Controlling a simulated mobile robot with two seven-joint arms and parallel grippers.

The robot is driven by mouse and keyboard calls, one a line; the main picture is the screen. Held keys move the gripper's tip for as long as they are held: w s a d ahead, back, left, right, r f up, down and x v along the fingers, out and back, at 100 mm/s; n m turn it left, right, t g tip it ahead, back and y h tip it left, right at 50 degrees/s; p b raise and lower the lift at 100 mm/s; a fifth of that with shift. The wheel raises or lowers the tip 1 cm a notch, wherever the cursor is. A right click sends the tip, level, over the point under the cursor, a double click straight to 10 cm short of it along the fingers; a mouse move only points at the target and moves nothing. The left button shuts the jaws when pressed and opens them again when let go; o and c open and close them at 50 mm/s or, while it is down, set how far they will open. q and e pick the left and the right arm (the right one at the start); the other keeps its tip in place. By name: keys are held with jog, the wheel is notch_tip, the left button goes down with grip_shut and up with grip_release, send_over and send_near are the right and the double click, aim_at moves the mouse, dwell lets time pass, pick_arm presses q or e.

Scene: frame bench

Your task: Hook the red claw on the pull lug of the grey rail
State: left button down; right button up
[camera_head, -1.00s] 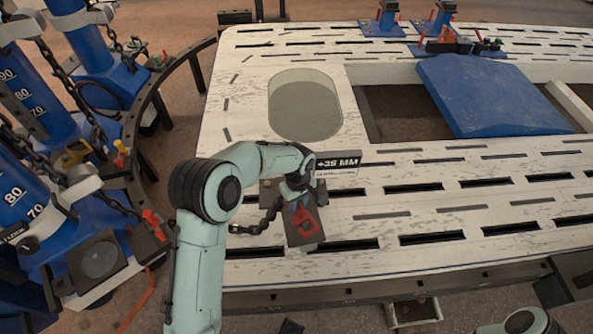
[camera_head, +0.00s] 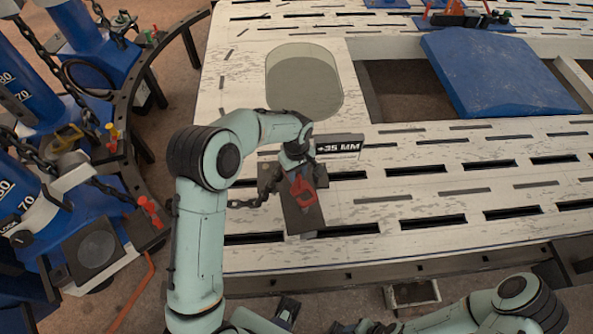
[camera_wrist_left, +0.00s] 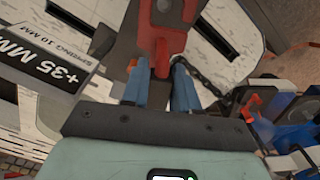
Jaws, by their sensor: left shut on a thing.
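The red claw (camera_head: 304,193) is above a dark grey flat piece (camera_head: 304,218) on the white frame bench, which looks like the grey rail. My left gripper (camera_head: 298,176) is shut on the claw from its far side. In the left wrist view the blue fingertips (camera_wrist_left: 158,88) clasp the claw's stem, and its red body (camera_wrist_left: 158,38) extends away from them over dark grey metal (camera_wrist_left: 124,38). A dark chain (camera_head: 247,200) runs left from the claw area. The pull lug cannot be made out, and I cannot tell whether the claw touches it. My right gripper is out of view.
A "+35 MM" sign (camera_head: 339,147) stands close to the left gripper. The bench (camera_head: 400,228) has many slots, an oval opening (camera_head: 304,85) and a blue panel (camera_head: 495,75). Blue towers with chains (camera_head: 95,50) stand at left. My right arm (camera_head: 515,300) shows at bottom right.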

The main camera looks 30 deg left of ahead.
aim_at(297, 185)
pick_arm(q)
jog(key=shift+f+b, duration=1.8)
jog(key=shift+f, duration=1.1)
jog(key=shift+f+b, duration=0.85)
jog(key=shift+f, duration=0.4)
jog(key=shift+f+b, duration=0.65)
jog(key=shift+f, duration=0.3)
jog(key=c, duration=0.8)
grip_release()
jog(key=shift+c, duration=0.2)
jog(key=shift+o, duration=0.3)
jog(key=shift+f, duration=0.1)
